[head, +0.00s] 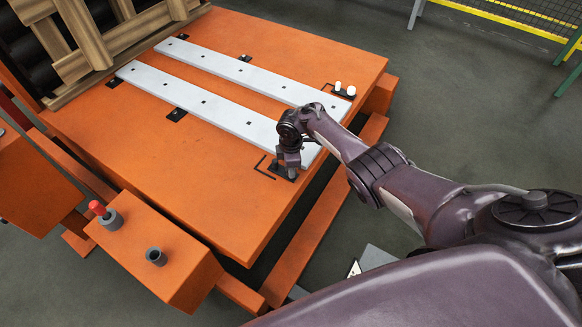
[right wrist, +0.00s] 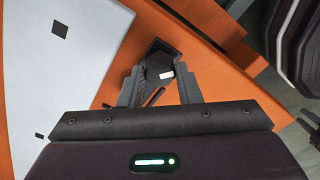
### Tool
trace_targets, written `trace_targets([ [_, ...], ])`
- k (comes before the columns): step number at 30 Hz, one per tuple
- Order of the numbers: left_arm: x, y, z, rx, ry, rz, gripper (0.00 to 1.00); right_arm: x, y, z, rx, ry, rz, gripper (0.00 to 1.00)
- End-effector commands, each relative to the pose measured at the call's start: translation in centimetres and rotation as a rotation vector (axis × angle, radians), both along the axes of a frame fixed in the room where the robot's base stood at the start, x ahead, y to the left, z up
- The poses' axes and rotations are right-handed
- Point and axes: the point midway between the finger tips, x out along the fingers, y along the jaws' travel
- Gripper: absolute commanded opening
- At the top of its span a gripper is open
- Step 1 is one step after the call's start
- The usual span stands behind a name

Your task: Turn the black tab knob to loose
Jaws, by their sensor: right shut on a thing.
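My right gripper (head: 287,174) points down at the near right corner of the orange table, beside the end of the near steel strip (head: 215,108). In the right wrist view its two fingers (right wrist: 161,84) stand on either side of the black tab knob (right wrist: 160,62), and it is shut on the knob. The knob is dark with a small white mark, and the fingers hide part of it. In the head view the gripper covers most of the knob. My left gripper is not in view.
A second steel strip (head: 240,74) lies parallel behind the first. A control box (head: 150,250) with a red-topped knob (head: 97,208) is at lower left. Wooden slats (head: 95,40) stand at upper left.

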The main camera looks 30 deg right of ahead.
Motion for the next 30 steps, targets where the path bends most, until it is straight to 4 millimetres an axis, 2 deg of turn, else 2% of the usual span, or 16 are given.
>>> trace_targets([
  [2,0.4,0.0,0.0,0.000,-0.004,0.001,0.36,0.1,-0.1,-0.1,-0.003,-0.001,0.072,0.08],
  [6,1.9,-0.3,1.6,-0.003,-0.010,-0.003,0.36,0.0,-0.1,-0.2,-0.001,-0.001,0.205,0.08],
  [18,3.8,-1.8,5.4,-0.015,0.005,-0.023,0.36,0.0,0.0,-0.2,-0.001,0.000,0.536,0.08],
  [30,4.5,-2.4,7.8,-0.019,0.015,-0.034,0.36,0.0,0.0,-0.1,0.000,0.001,0.698,0.08],
])
